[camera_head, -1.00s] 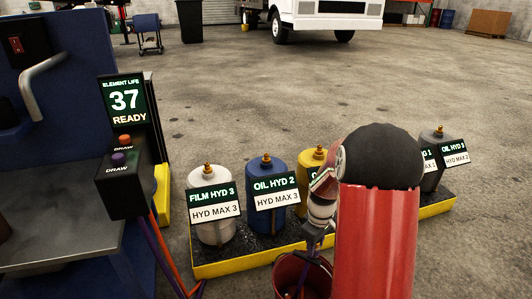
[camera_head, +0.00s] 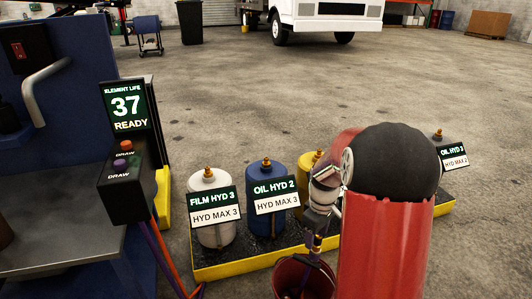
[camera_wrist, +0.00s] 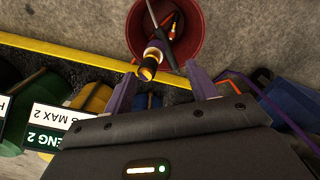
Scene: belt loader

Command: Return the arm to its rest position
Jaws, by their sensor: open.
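My gripper (camera_wrist: 161,72) is open, with its two purple fingers apart in the wrist view. A nozzle (camera_wrist: 153,61) with a purple band and a yellow-rimmed end shows between and just beyond the fingertips; I cannot tell whether they touch it. It leans out of a red bucket (camera_wrist: 190,50), where another dark wand with an orange band lies. In the head view the bucket (camera_head: 289,280) stands on the floor at the front edge of the yellow-edged tray. My red arm rises at the right foreground, bent at the black-capped joint, and hides part of the tray.
The yellow-edged tray (camera_head: 228,268) holds labelled canisters: silver (camera_head: 213,236), blue (camera_head: 272,222), yellow and others partly hidden. A bench (camera_head: 70,225) with a draw-button box (camera_head: 124,172) and a sign reading 37 READY (camera_head: 127,106) stands left. Purple and orange hoses run down beside it. Floor behind is open.

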